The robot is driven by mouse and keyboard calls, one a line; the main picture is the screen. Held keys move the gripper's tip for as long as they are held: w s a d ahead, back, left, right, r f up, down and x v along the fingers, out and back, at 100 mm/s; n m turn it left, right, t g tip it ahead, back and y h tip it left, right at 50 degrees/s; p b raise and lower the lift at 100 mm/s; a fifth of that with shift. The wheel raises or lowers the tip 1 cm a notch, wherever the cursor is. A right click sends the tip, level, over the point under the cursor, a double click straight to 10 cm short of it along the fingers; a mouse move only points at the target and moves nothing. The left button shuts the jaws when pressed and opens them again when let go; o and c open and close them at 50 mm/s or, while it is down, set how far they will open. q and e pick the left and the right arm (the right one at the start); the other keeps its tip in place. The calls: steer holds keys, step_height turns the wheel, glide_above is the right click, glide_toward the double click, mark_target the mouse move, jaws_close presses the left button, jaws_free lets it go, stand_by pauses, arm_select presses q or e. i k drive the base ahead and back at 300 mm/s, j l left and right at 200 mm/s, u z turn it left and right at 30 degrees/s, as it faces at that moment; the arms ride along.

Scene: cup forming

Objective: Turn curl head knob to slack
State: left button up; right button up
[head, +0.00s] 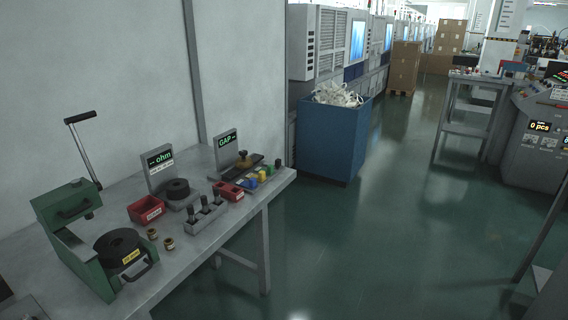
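No curl head knob can be made out from here. A machine console (534,140) stands at the right edge, with a lit display (540,127) reading "0 pcs". Small controls sit on its sloped top, too small to tell apart, and the picture edge cuts the console off. Neither my left nor my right gripper is in view.
At left, a grey workbench (205,250) holds a green press (85,262), red bins and gauges. A blue bin (330,137) of white scraps stands beyond it. A grey side table (470,111) stands beside the console. The green floor (400,220) between is clear.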

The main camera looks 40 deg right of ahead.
mark_target(243, 153)
steer(key=z, duration=1.15)
